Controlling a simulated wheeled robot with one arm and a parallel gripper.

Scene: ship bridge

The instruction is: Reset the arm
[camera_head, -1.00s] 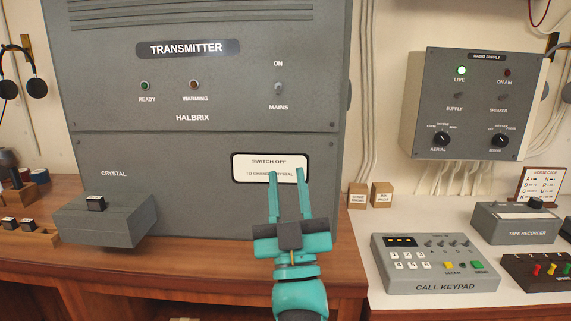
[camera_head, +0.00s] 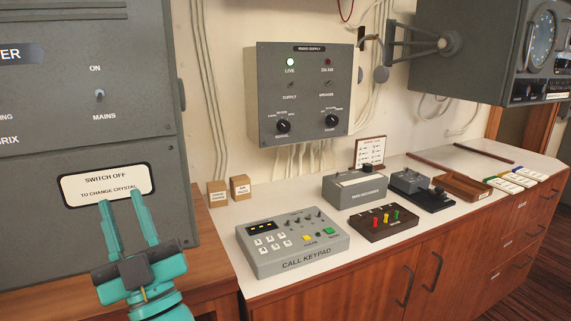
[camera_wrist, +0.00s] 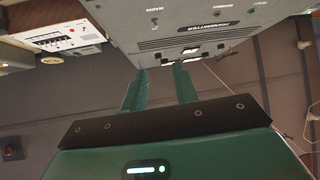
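My teal gripper (camera_head: 131,219) is at the lower left of the head view, raised in front of the transmitter (camera_head: 80,160). Its two fingers stand apart with nothing between them. The fingertips overlap the lower edge of the "switch off to change crystal" sign (camera_head: 108,184); I cannot tell the gap to it. In the wrist view the two open fingers (camera_wrist: 160,68) point toward the transmitter (camera_wrist: 200,22), which appears tilted at the top.
Two small boxes (camera_head: 240,187) stand beside the transmitter.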

